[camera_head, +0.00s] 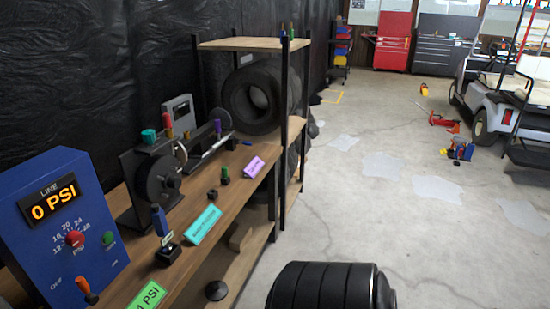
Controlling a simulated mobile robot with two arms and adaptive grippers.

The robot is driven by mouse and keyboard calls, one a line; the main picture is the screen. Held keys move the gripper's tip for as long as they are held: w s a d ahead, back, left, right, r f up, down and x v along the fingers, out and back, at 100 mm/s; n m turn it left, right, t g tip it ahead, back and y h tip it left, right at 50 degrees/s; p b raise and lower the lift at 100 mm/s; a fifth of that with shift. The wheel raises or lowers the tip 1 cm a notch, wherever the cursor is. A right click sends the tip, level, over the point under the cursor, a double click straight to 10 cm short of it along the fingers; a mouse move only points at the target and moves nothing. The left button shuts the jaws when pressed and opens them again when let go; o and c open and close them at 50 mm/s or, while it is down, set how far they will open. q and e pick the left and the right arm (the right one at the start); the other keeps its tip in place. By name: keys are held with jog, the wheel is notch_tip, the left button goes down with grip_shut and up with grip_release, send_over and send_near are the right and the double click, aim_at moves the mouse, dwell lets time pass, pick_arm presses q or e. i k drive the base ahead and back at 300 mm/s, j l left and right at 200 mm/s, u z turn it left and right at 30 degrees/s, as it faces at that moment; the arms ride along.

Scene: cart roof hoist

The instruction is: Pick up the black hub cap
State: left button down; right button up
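A small black round, domed piece (216,290) lies low at the bottom of the picture, by the lower shelf level of the bench. It may be the black hub cap, but it is too small to be sure. A larger black disc (158,181) is mounted upright on a machine on the bench top. Neither of my grippers shows in this view, so nothing is seen held.
A wooden bench (228,180) runs along the left with a blue PSI box (62,235), coloured labels and small tools. A tire (251,100) stands farther back. The concrete floor right of it is mostly clear. A golf cart (495,100) stands at far right.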

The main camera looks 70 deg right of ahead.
aim_at(215, 291)
jog(key=z, duration=1.7)
